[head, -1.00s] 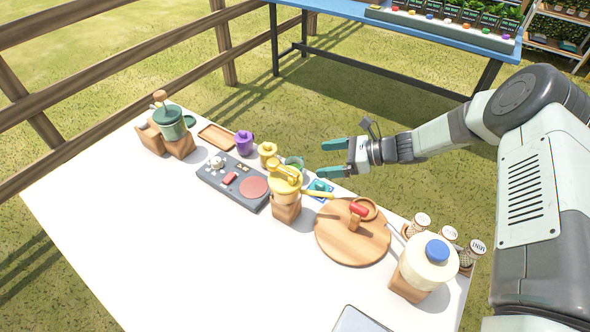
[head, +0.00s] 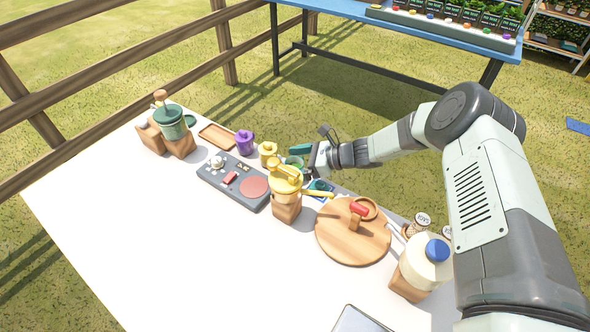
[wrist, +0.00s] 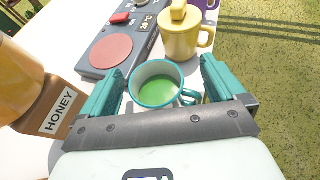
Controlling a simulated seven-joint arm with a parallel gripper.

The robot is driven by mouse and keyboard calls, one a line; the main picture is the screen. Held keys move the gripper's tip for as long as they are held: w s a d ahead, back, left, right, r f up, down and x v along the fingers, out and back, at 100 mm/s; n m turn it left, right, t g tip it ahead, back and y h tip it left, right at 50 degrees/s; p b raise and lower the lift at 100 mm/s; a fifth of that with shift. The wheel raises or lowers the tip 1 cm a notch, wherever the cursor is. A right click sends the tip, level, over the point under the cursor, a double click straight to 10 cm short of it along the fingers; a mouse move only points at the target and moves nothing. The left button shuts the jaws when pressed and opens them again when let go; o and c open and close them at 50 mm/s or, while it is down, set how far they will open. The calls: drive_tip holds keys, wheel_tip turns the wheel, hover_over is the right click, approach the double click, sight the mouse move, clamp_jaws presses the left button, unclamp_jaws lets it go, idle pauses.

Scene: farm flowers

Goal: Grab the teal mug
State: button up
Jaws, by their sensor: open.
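The teal mug (wrist: 157,103) stands upright in the wrist view, with green inside and its handle pointing to the right. My gripper (wrist: 160,92) is open, with one teal finger on each side of the mug. The right finger is close to the handle; whether either finger touches the mug I cannot tell. In the head view the mug (head: 294,161) is partly hidden beside my gripper (head: 303,162), at the table's far edge.
A yellow mug (wrist: 180,35) stands just beyond the teal mug. A honey dispenser (wrist: 55,105) on a wooden base is close on the left. A round wooden board (head: 345,245) lies to the right.

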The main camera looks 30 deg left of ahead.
drive_tip(key=shift+c, duration=0.4)
drive_tip(key=c, duration=1)
